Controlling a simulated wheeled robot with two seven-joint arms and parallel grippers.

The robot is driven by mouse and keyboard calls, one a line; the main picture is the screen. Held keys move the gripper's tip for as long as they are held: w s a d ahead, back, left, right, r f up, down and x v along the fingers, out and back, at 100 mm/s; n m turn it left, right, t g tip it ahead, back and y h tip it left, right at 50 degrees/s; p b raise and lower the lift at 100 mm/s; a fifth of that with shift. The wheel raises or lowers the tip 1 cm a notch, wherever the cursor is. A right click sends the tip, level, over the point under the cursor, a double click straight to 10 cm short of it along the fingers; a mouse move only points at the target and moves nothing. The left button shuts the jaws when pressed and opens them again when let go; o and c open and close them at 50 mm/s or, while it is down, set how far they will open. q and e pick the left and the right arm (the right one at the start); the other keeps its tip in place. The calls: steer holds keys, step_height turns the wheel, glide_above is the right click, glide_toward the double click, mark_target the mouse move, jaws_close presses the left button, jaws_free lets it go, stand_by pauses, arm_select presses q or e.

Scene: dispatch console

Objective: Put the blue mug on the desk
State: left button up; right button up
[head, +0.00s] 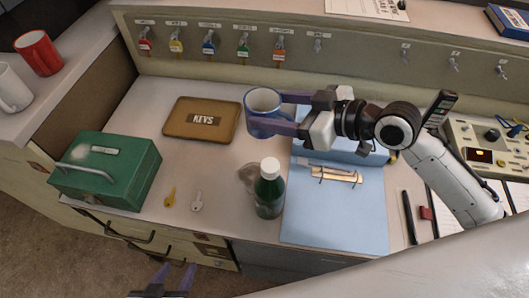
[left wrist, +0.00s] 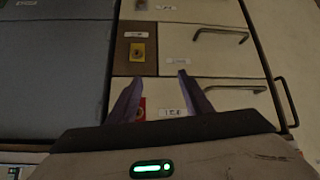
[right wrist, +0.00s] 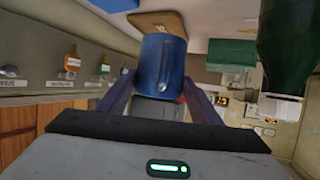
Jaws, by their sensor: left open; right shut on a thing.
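The blue mug (head: 263,101) is held by my right gripper (head: 272,112) over the desk (head: 225,150), between the KEYS tray and the blue mat. In the right wrist view the blue mug (right wrist: 163,75) stands between the two fingers. Whether its base touches the desk I cannot tell. My left gripper (head: 174,278) is low, at the bottom edge of the head view, in front of the desk. In the left wrist view its fingers (left wrist: 157,95) are apart and empty, facing the drawer fronts.
A green bottle (head: 269,190) stands close in front of the mug. The brown KEYS tray (head: 202,119) lies to its left, a green box (head: 105,170) further left. The blue mat (head: 335,210) is at right. Hooks with keys line the back.

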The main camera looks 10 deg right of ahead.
step_height(320, 180, down, 6)
steer(key=shift+w+d+r+b, duration=0.15)
steer(key=shift+r+b, duration=0.05)
steer(key=shift+b, duration=0.15)
step_height(320, 180, down, 4)
steer(key=shift+r+b, duration=0.1)
steer(key=shift+b, duration=0.2)
steer(key=shift+f, duration=0.2)
steer(key=shift+f, duration=0.15)
steer(key=o, duration=1.3)
